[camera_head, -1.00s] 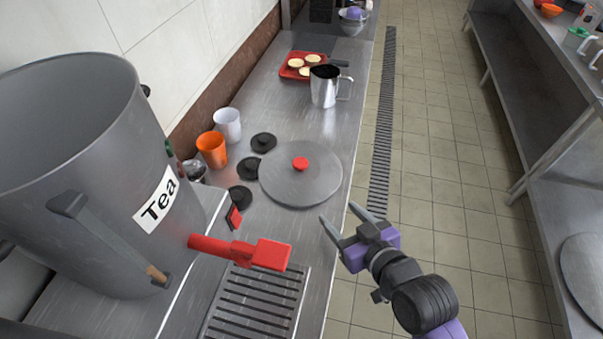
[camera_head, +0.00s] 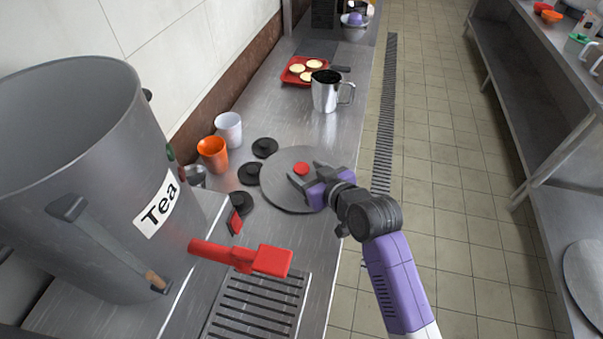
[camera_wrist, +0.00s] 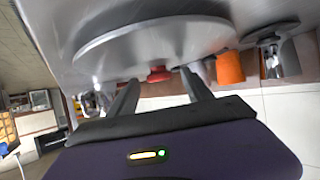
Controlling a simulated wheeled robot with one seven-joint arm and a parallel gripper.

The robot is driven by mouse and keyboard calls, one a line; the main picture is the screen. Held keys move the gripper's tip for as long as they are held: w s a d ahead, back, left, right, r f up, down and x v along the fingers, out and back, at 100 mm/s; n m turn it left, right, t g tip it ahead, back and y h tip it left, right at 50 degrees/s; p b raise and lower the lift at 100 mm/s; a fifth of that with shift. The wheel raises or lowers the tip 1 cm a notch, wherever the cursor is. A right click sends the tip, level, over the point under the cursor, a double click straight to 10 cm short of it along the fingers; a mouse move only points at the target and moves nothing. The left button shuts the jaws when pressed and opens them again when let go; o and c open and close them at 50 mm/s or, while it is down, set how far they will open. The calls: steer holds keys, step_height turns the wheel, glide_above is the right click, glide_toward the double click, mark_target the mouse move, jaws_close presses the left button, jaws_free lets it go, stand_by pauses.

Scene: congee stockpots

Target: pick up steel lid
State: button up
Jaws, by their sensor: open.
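The steel lid (camera_head: 281,193) is a round grey disc with a red knob (camera_head: 301,169), lying flat on the steel counter. My gripper (camera_head: 304,176) is open at the lid's right side, with its two fingers reaching over the lid toward the knob. In the wrist view the lid (camera_wrist: 150,42) shows upside down, and the red knob (camera_wrist: 158,75) appears between my two open fingers (camera_wrist: 160,95), toward their tips. The fingers do not visibly grip the knob.
A steel pitcher (camera_head: 325,92) stands behind.

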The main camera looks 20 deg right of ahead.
steer(key=shift+x, duration=0.85)
steer(key=shift+c, duration=0.2)
jaws_close()
steer(key=shift+r, duration=0.1)
steer(key=shift+r, duration=0.1)
